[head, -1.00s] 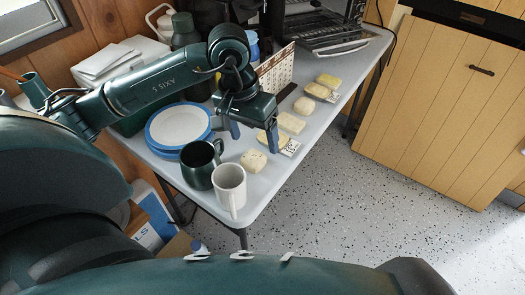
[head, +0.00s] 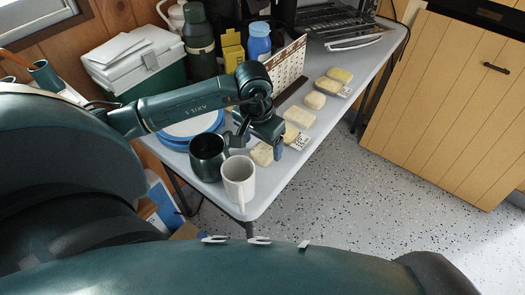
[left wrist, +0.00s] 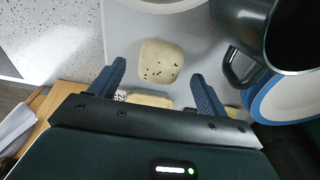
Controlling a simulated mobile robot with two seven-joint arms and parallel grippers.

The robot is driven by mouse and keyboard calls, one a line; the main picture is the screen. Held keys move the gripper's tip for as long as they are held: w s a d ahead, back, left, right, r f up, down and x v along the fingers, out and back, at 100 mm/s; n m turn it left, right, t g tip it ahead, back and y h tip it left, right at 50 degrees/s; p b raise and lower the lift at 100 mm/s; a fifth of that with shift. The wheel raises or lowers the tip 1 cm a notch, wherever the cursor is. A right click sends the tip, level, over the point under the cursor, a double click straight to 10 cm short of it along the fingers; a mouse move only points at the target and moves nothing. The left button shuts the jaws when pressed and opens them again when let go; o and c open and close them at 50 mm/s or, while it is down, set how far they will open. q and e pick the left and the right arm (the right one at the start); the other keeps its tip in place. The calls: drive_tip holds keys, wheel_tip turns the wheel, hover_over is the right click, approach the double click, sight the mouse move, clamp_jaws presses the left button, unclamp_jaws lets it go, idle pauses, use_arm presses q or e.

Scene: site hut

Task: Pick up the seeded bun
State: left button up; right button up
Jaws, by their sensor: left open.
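The seeded bun (head: 262,154) lies on the grey table, near its front edge and partly hidden by my left gripper in the head view. In the left wrist view the seeded bun (left wrist: 160,62) is pale and rounded with dark seeds on top. My left gripper (head: 261,144) is over it, pointing down. In the left wrist view the left gripper's blue fingers (left wrist: 158,72) are open, one to each side of the bun, with visible gaps. Nothing is held. My right gripper is not in view.
A dark green mug (head: 206,158) and a white mug (head: 238,184) stand left of the bun. Blue-rimmed plates (head: 190,130) are behind them. A patterned board (head: 284,68) stands beside the row.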

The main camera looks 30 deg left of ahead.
use_arm(q)
drive_tip(key=shift+w+f, duration=0.15)
drive_tip(key=shift+f, duration=1)
drive_tip(key=c, duration=1.1)
drive_tip(key=shift+r, duration=0.1)
